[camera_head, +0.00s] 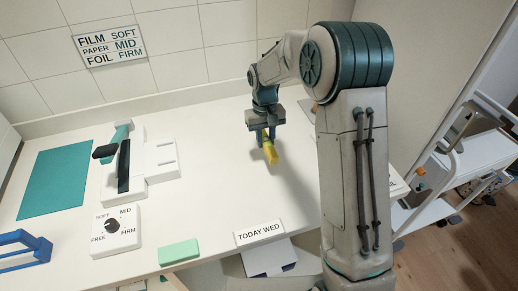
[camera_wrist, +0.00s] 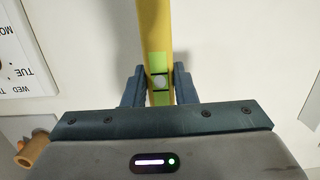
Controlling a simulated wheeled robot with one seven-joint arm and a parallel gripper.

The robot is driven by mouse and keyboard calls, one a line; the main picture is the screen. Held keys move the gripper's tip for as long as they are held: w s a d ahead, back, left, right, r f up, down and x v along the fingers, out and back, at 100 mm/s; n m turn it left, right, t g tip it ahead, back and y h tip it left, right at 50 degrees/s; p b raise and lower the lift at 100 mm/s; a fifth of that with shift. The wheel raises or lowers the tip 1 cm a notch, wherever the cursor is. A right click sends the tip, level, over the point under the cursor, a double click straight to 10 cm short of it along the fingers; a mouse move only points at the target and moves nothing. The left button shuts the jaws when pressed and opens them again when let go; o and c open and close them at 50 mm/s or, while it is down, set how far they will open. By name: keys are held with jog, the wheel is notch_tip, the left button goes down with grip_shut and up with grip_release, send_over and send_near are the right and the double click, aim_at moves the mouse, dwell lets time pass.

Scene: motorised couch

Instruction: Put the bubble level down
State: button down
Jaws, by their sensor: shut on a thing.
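The bubble level is a yellow bar (camera_head: 270,152) with a green vial, held in my gripper (camera_head: 265,136) over the right part of the white worktop (camera_head: 215,160). In the wrist view the yellow bubble level (camera_wrist: 155,30) runs up between the two dark fingers of my gripper (camera_wrist: 159,88). The fingers are shut on it near its green vial, where a pale bubble sits between black lines. The near end of the level is hidden behind the gripper body. I cannot tell how far the level is above the worktop.
A teal mat (camera_head: 55,178), a white device with a black-handled lever (camera_head: 125,165) and a dial box (camera_head: 115,230) stand at left. A white trolley (camera_head: 470,155) stands right. The worktop's middle is clear.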

aim_at(260, 160)
jog(key=shift+s+a+f, duration=0.2)
jog(key=shift+a+f, duration=0.1)
jog(key=shift+a, duration=0.15)
jog(key=shift+s+a+f, duration=0.15)
jog(key=shift+a+f, duration=0.1)
jog(key=shift+a, duration=0.15)
jog(key=shift+s+a+f, duration=0.1)
jog(key=shift+f, duration=0.2)
jog(key=shift+f+p, duration=0.7)
jog(key=shift+f, duration=1.1)
jog(key=shift+f, duration=0.2)
jog(key=c, duration=1.2)
grip_release()
jog(key=shift+r, duration=0.1)
jog(key=shift+o, duration=0.2)
jog(key=shift+r, duration=0.1)
